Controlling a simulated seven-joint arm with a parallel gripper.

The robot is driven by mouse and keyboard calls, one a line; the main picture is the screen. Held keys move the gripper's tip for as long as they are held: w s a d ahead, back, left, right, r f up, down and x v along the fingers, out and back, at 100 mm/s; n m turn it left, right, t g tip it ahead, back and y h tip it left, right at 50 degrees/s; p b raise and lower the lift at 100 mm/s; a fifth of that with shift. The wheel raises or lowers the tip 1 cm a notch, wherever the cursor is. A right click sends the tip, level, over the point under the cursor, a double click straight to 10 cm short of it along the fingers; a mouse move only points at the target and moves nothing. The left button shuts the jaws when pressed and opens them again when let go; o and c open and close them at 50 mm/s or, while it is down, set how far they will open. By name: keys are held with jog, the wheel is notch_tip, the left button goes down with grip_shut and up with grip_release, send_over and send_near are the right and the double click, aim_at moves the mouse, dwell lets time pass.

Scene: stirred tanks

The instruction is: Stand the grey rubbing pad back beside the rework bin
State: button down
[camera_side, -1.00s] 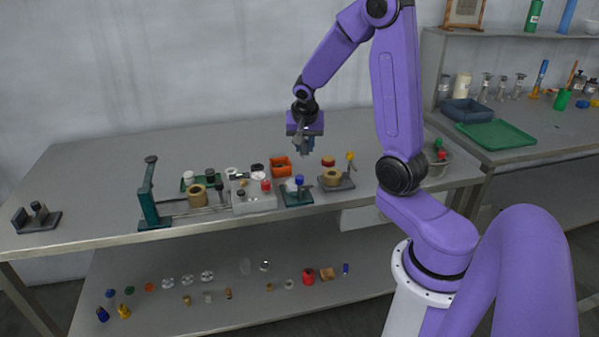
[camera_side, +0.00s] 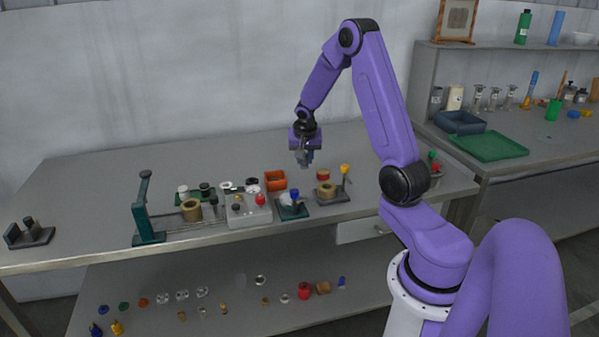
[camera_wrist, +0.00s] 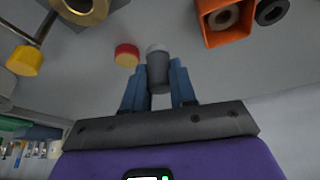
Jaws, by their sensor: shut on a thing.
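My gripper (camera_side: 304,162) is shut on the grey rubbing pad, above the back part of the bench. In the wrist view the pad (camera_wrist: 158,72) is a dark grey, round-sided block with a paler end, held between the two blue fingers (camera_wrist: 156,84). In the side view the pad is small and hard to tell from the fingers. The orange open-topped bin (camera_side: 275,181), which looks like the rework bin, stands on the bench to the left of my gripper. In the wrist view the bin (camera_wrist: 207,39) is at upper right, apart from the pad, with a ring-shaped part inside.
A red and yellow round piece (camera_wrist: 127,55) stands near the pad; the side view also shows it (camera_side: 323,175). A fixture with a brass ring (camera_side: 326,191) and yellow knob is in front. A dark ring (camera_wrist: 271,11) lies beside the bin. The bench behind is clear.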

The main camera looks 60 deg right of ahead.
jog(key=w+f, duration=0.1)
jog(key=w+d+f, duration=0.1)
jog(key=f, duration=0.1)
jog(key=w+d+f, duration=0.1)
jog(key=shift+f, duration=1.65)
jog(key=shift+f, duration=0.1)
jog(key=c, duration=0.9)
grip_release()
